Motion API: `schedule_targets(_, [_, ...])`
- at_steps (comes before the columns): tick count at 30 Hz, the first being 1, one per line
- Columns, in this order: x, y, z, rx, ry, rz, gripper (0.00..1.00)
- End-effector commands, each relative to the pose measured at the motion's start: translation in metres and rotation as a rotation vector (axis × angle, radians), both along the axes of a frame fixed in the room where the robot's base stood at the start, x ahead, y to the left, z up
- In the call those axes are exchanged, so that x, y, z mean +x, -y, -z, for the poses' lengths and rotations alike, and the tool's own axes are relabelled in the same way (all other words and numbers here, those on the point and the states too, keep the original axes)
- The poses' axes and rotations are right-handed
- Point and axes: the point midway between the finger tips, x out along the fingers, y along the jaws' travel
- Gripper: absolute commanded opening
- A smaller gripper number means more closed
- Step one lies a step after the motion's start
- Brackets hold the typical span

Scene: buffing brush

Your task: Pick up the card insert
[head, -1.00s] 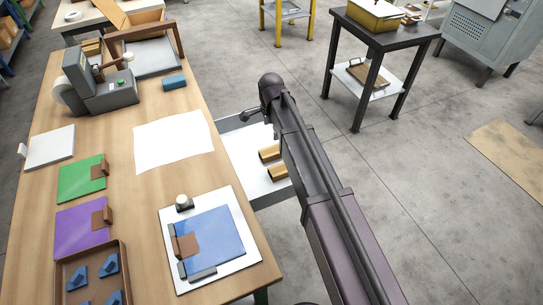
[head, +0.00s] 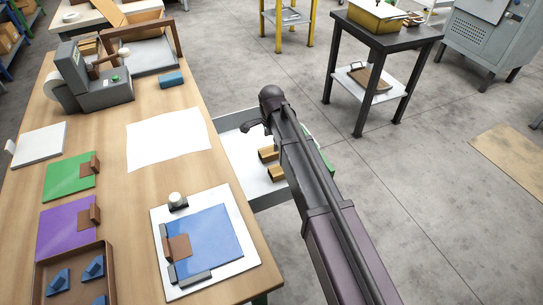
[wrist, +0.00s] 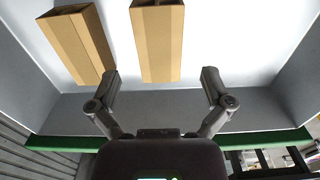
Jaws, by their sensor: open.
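Two tan folded card pieces lie side by side in an open drawer; I take them as card inserts, though I cannot tell which one the task names. In the wrist view, one card insert (wrist: 157,42) lies just beyond and between my fingertips, and the other card insert (wrist: 77,45) lies to the left. In the head view they show as small tan blocks (head: 268,154) beside my arm. My gripper (wrist: 160,86) is open and empty, with its fingers over the drawer near its green-edged front.
The drawer (head: 232,140) has a pale floor and grey walls, with bare room right of the inserts. The wooden bench (head: 118,200) beside it holds a blue panel on a white board (head: 240,262), coloured plates and a brown tray (head: 108,262). A dark table (head: 385,40) stands back right.

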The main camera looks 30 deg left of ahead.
Motion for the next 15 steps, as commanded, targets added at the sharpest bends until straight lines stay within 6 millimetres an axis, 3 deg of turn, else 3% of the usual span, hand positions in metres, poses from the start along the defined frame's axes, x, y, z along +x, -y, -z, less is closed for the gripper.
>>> schedule_targets(15, [0.0002, 0.0003, 0.0043, 0.0, 0.0, 0.0, 1.0])
